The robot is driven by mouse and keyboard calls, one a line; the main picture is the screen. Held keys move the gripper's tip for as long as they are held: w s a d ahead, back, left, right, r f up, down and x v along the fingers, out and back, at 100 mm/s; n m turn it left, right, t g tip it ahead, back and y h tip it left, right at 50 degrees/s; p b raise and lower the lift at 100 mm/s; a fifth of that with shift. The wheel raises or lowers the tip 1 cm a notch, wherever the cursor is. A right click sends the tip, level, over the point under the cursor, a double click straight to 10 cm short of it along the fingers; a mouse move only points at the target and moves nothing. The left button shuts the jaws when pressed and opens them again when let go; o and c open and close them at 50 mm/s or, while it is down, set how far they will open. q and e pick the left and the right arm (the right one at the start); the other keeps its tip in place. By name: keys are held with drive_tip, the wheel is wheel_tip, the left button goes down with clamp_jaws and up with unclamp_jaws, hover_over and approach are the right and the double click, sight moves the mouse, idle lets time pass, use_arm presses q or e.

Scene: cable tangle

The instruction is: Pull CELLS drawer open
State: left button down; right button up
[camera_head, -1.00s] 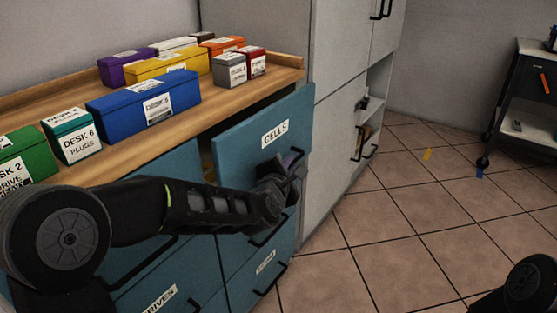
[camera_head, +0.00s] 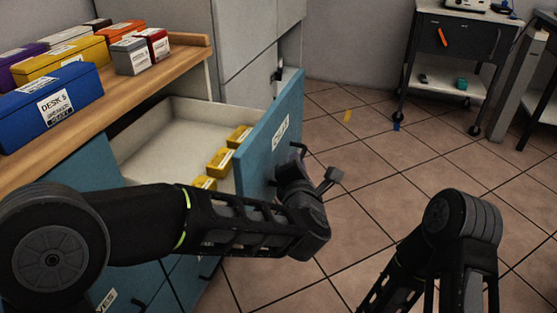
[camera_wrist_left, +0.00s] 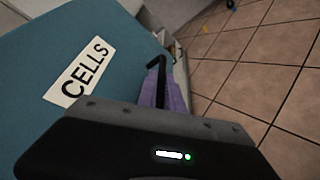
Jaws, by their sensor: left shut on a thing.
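The CELLS drawer (camera_head: 160,145) is pulled out from the blue cabinet. Its pale inside shows, and its blue front (camera_head: 268,135) stands well out over the floor. In the left wrist view the CELLS label (camera_wrist_left: 80,72) is close on the blue front. My left gripper (camera_wrist_left: 162,90) is shut on the drawer's black handle (camera_wrist_left: 154,65), with its purple fingers on either side. In the head view the left gripper (camera_head: 298,165) is at the outer face of the front, and its own arm partly hides the drawer. My right arm shows at lower right; its gripper is out of view.
Several yellow boxes (camera_head: 220,160) lie in the drawer near its front. The wooden worktop (camera_head: 150,85) holds coloured boxes, among them a blue one (camera_head: 50,105). A wheeled cart (camera_head: 455,60) stands at the back right. The tiled floor (camera_head: 375,165) before the drawer is mostly clear.

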use_arm(q)
drive_tip(key=shift+s+d, duration=0.15)
drive_tip(key=shift+d, duration=0.15)
drive_tip(key=c, duration=1.5)
unclamp_jaws()
drive_tip(key=p+v, duration=0.1)
drive_tip(key=v, duration=0.6)
drive_tip(key=shift+s+r+p, duration=0.1)
drive_tip(key=shift+s+p, duration=0.25)
drive_tip(key=shift+p, duration=0.05)
